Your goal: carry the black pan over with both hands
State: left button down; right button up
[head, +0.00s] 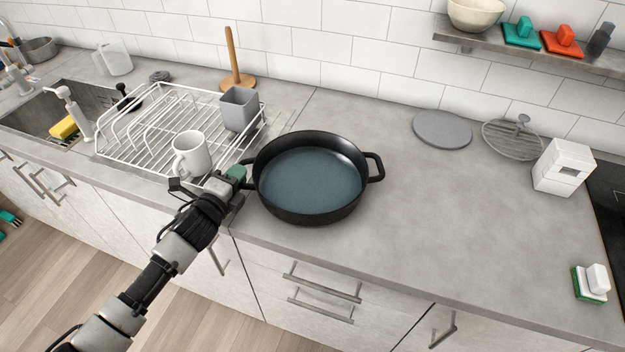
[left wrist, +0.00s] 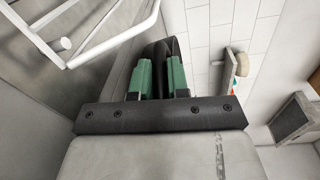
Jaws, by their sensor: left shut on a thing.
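The black pan (head: 311,183) is on or just above the grey counter, right of the wire rack; I cannot tell whether it touches the counter. It looks level and empty, with a loop handle on each side. My left gripper (head: 237,175) is at the pan's left handle and shut on it. In the left wrist view the green fingers (left wrist: 160,78) close on the dark pan (left wrist: 163,52). The right handle (head: 376,167) is free. My right gripper is not in view.
The white wire rack (head: 128,133) holds a white mug (head: 190,153) and a grey cup (head: 239,108), close left of the pan. A sink (head: 62,122) lies further left. The counter right of the pan is clear up to a white box (head: 563,167) and a sponge (head: 590,284).

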pick_arm(q)
jog(key=shift+w, duration=0.2)
jog(key=shift+a+b+x, duration=0.15)
jog(key=shift+b+x, duration=0.05)
jog(key=shift+x, duration=0.5)
jog(key=shift+a+b+x, duration=0.15)
jog(key=shift+x, duration=0.5)
jog(key=shift+w+r, duration=0.15)
jog(key=shift+w, duration=0.05)
jog(key=c, duration=1)
grip_release()
jog(key=shift+o, duration=0.2)
jog(key=shift+s+f, duration=0.1)
jog(key=shift+f, duration=0.2)
jog(key=shift+o, duration=1.3)
jog(key=shift+r, duration=0.1)
